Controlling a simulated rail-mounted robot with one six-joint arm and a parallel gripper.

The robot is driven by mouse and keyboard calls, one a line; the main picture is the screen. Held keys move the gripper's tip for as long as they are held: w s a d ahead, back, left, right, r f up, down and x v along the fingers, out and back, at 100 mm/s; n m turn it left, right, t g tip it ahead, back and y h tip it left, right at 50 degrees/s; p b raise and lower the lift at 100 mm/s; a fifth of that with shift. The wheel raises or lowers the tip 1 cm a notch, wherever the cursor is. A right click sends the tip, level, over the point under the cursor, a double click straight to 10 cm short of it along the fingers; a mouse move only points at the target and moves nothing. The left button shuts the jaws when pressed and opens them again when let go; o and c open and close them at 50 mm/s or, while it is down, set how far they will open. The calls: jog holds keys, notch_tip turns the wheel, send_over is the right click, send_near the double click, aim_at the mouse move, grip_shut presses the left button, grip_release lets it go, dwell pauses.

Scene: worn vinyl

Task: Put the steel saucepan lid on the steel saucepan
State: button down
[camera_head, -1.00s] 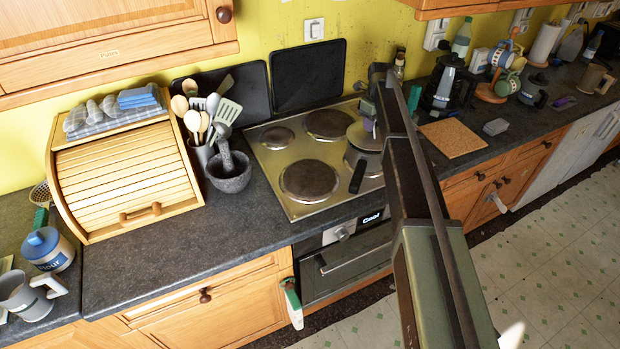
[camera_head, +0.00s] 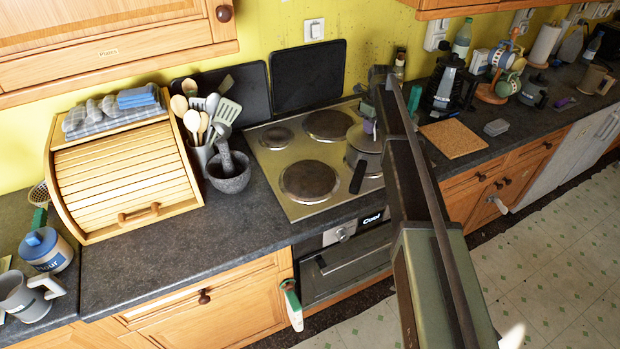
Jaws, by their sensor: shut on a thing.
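The steel saucepan (camera_head: 357,160) stands on the right side of the hob, its dark handle pointing toward the front. My arm hides the right side of the pan and lid, and most of the fingers are hard to make out.
The steel hob (camera_head: 270,160) has bare hotplates left of the pan. A mortar with pestle (camera_head: 229,180) and a utensil pot stand left of it. A cork board (camera_head: 453,138) and a black coffee maker (camera_head: 446,85) are on the right. The front-left worktop is clear.

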jog(key=shift+f+b, duration=0.55)
jog(key=shift+f, duration=0.1)
jog(key=shift+r, duration=0.1)
jog(key=c, duration=0.7)
grip_release()
jog(key=shift+r, duration=0.15)
jog(key=shift+r+p, duration=3.85)
jog(key=shift+p, duration=0.2)
notch_tip(320, 180, up, 11)
jog(key=p, duration=1)
jog(key=shift+f+p, duration=0.1)
jog(key=shift+p, duration=0.3)
